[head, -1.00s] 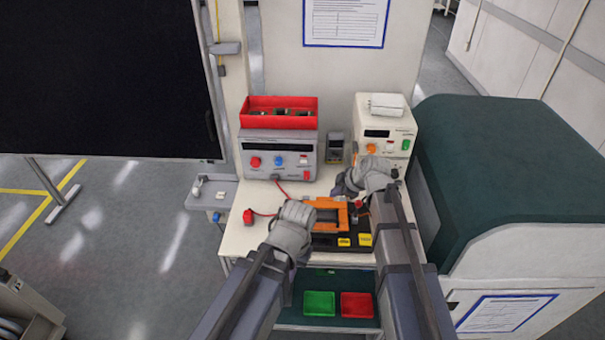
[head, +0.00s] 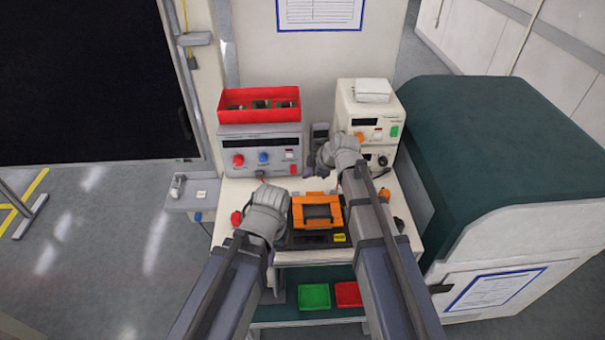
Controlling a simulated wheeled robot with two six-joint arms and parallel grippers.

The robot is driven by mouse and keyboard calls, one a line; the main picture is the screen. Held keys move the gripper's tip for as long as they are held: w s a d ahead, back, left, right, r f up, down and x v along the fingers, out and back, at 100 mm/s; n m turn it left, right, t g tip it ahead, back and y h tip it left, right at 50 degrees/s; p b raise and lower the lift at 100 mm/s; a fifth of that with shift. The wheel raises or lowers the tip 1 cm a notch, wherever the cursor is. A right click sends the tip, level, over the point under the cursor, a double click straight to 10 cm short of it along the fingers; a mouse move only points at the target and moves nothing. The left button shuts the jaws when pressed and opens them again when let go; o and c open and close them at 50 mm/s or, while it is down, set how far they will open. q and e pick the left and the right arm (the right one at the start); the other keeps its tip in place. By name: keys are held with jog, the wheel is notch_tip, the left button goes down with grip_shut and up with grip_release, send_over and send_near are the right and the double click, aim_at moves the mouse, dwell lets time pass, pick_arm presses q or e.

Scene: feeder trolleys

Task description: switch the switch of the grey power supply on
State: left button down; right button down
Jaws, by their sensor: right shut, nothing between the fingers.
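The grey power supply (head: 262,145) stands at the back left of the bench, with a red knob, a blue knob and a small red-and-white switch (head: 290,156) at the right of its front. I cannot tell the switch's position. My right gripper (head: 312,169) is shut and empty, in front of the gap between the two instruments, right of the switch and apart from it as far as I can see. My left gripper (head: 266,195) is lower, in front of the grey power supply; its wrist hides its fingers.
A red bin (head: 232,103) with parts sits on the grey supply. A cream instrument (head: 350,98) stands at the right, a small dark meter (head: 320,130) between them. A green-topped cabinet (head: 490,140) closes the right side.

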aim_at(291, 174)
jog(key=b+x, duration=0.8)
jog(key=x, duration=0.2)
jog(key=shift+f, duration=0.3)
jog(key=w, duration=0.3)
jog(key=shift+r, duration=0.25)
jog(key=shift+w+d, duration=0.1)
jog(key=shift+w, duration=0.35)
jog(key=shift+w+f, duration=0.2)
jog(key=shift+w, duration=0.05)
jog(key=shift+r, duration=0.1)
jog(key=shift+r+p, duration=0.75)
jog(key=shift+r, duration=0.05)
jog(key=shift+s, duration=0.1)
